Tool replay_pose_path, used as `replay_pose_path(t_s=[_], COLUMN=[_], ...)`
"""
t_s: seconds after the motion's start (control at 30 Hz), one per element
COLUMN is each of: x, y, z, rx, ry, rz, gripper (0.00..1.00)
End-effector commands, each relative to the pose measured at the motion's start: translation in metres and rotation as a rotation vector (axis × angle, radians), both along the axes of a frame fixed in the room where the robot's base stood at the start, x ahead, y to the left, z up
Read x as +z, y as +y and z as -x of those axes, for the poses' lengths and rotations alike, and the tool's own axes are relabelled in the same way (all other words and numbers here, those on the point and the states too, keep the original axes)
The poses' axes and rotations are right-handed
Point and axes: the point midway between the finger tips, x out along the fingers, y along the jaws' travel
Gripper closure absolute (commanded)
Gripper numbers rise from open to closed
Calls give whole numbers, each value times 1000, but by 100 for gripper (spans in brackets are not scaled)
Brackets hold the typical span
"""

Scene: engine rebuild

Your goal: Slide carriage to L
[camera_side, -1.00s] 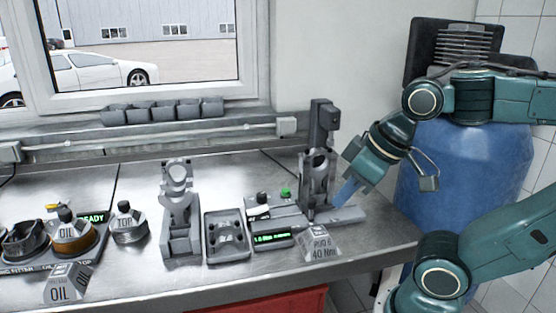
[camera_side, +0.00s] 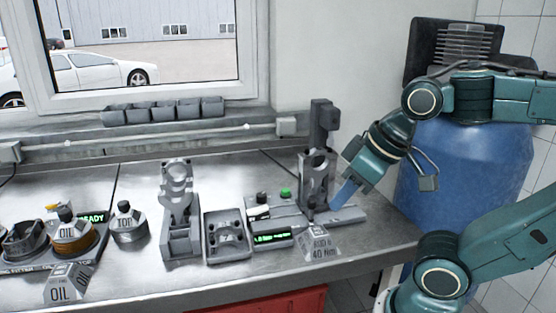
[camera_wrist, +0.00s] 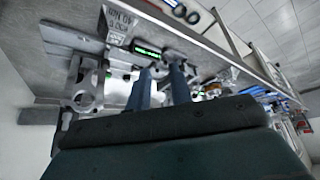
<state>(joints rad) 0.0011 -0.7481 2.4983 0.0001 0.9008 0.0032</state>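A grey upright fixture (camera_side: 317,178), which I take to be the carriage station, stands near the right end of the bench. It has a dark column (camera_side: 322,125) at its back and a flat base or rail (camera_side: 345,215) reaching to the right. My gripper (camera_side: 342,196) is low, just right of the fixture, with blue fingers pointing down and left. In the wrist view the two fingers (camera_wrist: 160,82) stand apart with no clear object between them. The fixture (camera_wrist: 88,88) shows left of them. Whether a finger touches it I cannot tell.
A sign reading 40 Nm (camera_side: 320,243) stands before the fixture. A blue drum (camera_side: 465,180) stands behind my arm.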

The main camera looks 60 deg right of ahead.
Motion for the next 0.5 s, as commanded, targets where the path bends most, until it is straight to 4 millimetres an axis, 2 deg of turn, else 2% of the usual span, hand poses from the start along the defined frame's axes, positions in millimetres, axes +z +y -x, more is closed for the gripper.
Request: replay_pose_path(t_s=[0.03,0.1,0.27,0.5], x=[1,2,7,18], y=[-1,-2,-10,-34], z=[-1,-3,-14,-45], rx=[-9,-29,-135,-431], ry=[3,10,47,136], rz=[-2,-9,-44,-136], gripper=[69,55,55,55])
